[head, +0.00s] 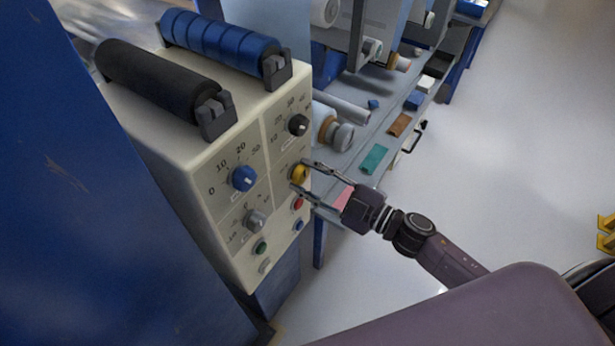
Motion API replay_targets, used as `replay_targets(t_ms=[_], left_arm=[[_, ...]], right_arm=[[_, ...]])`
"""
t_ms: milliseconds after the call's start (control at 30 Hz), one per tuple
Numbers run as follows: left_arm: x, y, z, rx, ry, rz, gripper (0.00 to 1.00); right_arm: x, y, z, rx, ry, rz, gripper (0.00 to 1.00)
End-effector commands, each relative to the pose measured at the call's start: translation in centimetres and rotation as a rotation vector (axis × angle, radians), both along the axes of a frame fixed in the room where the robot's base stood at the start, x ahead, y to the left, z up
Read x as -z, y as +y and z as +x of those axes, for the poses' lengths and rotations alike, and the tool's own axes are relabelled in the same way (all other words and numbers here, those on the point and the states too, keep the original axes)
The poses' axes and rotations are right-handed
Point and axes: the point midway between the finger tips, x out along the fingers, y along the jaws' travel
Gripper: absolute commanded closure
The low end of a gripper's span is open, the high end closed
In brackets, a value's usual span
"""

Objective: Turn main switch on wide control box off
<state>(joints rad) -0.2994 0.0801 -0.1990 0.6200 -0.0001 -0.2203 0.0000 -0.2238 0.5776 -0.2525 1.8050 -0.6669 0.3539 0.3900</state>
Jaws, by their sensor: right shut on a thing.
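The wide control box (175,150) is cream-coloured and stands at the left, with knobs and buttons on its front panel. A yellow knob (299,174), which looks like the main switch, sits at the panel's right side. My right gripper (302,180) reaches in from the right, and its two fingers are shut on the yellow knob, one above and one below it. The knob's exact pointer angle is hard to tell. My left gripper is not in the view.
A blue knob (243,178), a grey knob (255,220), a black knob (298,125) and a red button (297,203) are close by. Black (155,80) and blue (218,45) rollers lie on top.

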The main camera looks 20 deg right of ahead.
Motion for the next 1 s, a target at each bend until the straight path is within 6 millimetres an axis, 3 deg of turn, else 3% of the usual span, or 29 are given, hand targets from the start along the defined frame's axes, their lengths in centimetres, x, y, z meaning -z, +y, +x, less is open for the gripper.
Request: replay_targets(t_ms=[500, 1000], left_arm=[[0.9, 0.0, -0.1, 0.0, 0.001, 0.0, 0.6], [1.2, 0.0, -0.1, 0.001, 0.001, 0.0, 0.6]], right_arm=[[0.1, 0.0, 0.0, 0.0, -0.257, -0.332, 0.88], [0.0, 0.0, 0.0, 0.0, -0.345, -0.444, 0.88]])
